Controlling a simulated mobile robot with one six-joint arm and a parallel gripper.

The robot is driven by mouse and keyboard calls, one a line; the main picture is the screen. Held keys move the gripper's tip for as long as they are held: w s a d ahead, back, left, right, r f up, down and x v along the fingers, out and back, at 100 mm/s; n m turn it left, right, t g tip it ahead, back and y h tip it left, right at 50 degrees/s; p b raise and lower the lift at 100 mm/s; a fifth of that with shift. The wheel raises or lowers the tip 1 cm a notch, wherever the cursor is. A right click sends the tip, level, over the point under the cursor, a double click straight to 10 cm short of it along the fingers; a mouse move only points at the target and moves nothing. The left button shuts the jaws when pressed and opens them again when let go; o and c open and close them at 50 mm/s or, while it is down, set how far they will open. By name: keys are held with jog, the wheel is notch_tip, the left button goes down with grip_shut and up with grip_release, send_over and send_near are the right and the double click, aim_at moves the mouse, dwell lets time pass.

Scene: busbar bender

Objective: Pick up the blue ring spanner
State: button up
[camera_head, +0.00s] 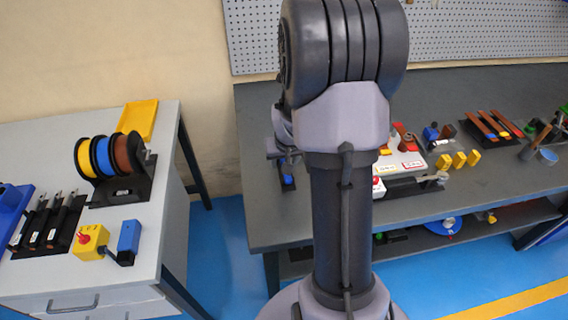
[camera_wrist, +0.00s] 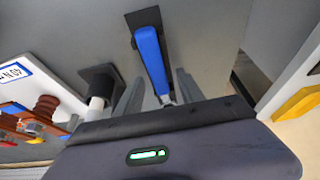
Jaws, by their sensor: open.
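The blue ring spanner (camera_wrist: 152,60) shows in the wrist view as a blue handle running from a black block (camera_wrist: 143,18) down toward my gripper (camera_wrist: 158,92). My gripper's two grey fingers are apart, one on each side of the spanner's lower part. I cannot tell whether they touch it. The spanner's near end is hidden behind the gripper body. In the head view a small blue part (camera_head: 288,181) shows at the left end of the dark bench, just below my gripper, which is partly hidden by my arm.
In the wrist view a black-and-white post (camera_wrist: 98,88) stands left of the left finger, with a ridged brown part (camera_wrist: 46,106) further left. In the head view the dark bench (camera_head: 275,225) holds yellow blocks (camera_head: 459,160). A grey table (camera_head: 135,275) with coloured reels stands left.

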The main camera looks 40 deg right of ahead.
dwell(0.3)
grip_shut()
